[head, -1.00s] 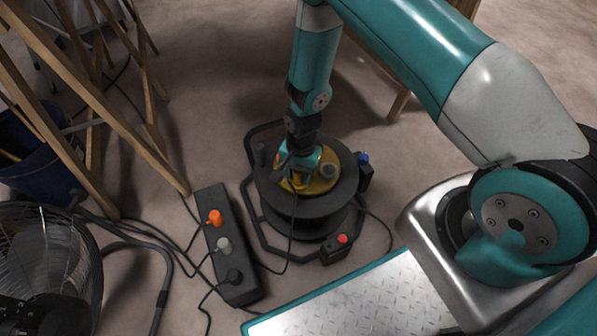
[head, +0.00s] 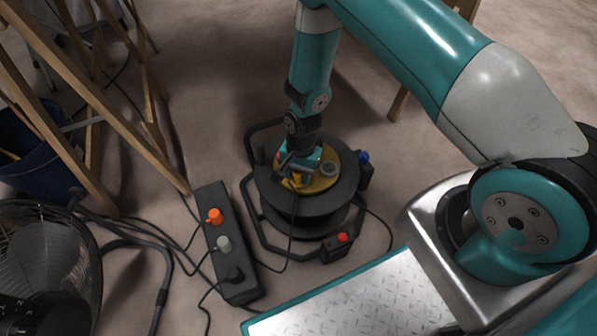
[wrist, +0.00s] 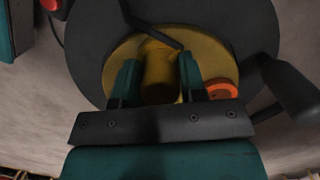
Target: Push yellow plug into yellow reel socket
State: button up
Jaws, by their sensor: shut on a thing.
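The cable reel (head: 305,205) is a black drum with a round yellow face (head: 322,183), standing on the floor in a black tubular frame. My gripper (head: 296,182) points down over the yellow face. In the wrist view my gripper (wrist: 160,85) is shut on the yellow plug (wrist: 160,78), with one teal finger on each side of it. The plug's dark cable runs off its top. The plug is over the yellow face (wrist: 120,55); its front end and the socket under it are hidden, so I cannot tell how deep it sits.
A black power strip (head: 228,245) with orange, grey and black plugs lies left of the reel. A box with a red button (head: 342,240) is at the reel's front. A fan (head: 45,255), a blue bin (head: 40,155) and wooden trestle legs (head: 110,120) stand at the left. Cables cross the floor.

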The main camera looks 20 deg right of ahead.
jog(key=shift+f, duration=0.15)
jog(key=o, duration=1)
jog(key=shift+c, duration=0.2)
notch_tip(320, 180, up, 17)
jog(key=w+d+p, duration=0.1)
jog(key=w+p, duration=0.1)
jog(key=p, duration=0.4)
jog(key=shift+d+p, duration=0.4)
jog(key=shift+r, duration=0.2)
